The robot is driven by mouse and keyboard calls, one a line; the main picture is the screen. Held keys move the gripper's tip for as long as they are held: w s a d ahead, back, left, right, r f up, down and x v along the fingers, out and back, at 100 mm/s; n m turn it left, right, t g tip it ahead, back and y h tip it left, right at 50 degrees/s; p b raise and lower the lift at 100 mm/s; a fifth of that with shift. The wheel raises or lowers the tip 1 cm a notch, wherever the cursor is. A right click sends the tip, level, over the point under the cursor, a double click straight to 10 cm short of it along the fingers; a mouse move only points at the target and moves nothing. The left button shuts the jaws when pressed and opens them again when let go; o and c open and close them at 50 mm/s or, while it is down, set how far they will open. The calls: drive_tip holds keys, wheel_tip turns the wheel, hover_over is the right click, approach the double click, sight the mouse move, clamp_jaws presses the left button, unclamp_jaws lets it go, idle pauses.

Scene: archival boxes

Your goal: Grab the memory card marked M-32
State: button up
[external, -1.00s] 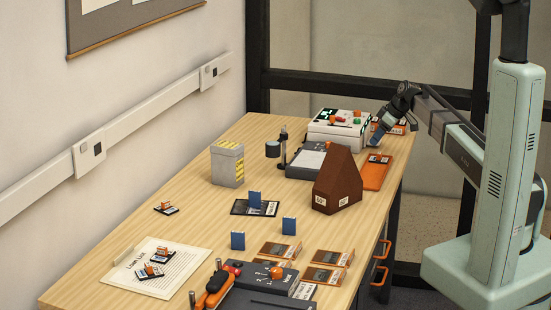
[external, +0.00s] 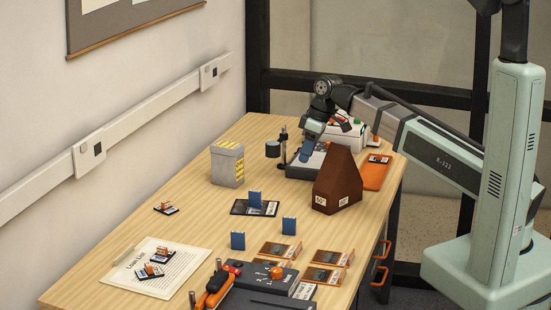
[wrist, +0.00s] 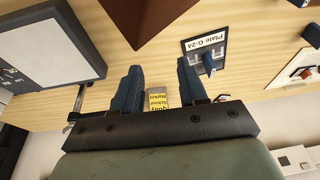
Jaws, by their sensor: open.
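No marking M-32 is readable in any view, so I cannot tell which piece is the memory card. Small dark cards with orange tops lie at the left of the table, one alone (external: 165,208) and two on a cream sheet (external: 185,268). Another similar piece (external: 379,158) lies on the orange tray (external: 374,178). Small blue upright pieces stand mid-table, one on a dark plate (external: 238,208), labelled Plate G-24 in the wrist view (wrist: 192,58). My gripper (external: 307,152) is open and empty above the back of the table; its two blue fingers show in the wrist view (wrist: 159,72).
A brown house-shaped block (external: 338,182) stands close in front of my gripper. A grey box with yellow labels (external: 227,166) and a post stand (external: 283,148) are to its left. A white device (external: 350,138) is behind. Tools and dark boxes crowd the front edge.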

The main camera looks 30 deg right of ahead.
drive_tip(key=s+a+r, duration=0.2)
drive_tip(key=s+a, duration=0.6)
drive_tip(key=s, duration=0.2)
drive_tip(key=h, duration=0.1)
approach(290, 218)
drive_tip(key=shift+g, duration=0.3)
drive_tip(key=shift+w+a+f, duration=0.3)
drive_tip(key=shift+f, duration=1.45)
drive_tip(key=shift+w+a+f, duration=0.25)
drive_tip(key=shift+f, duration=1.5)
drive_tip(key=shift+w+a+f, duration=0.3)
drive_tip(key=shift+f, duration=1.45)
clamp_jaws()
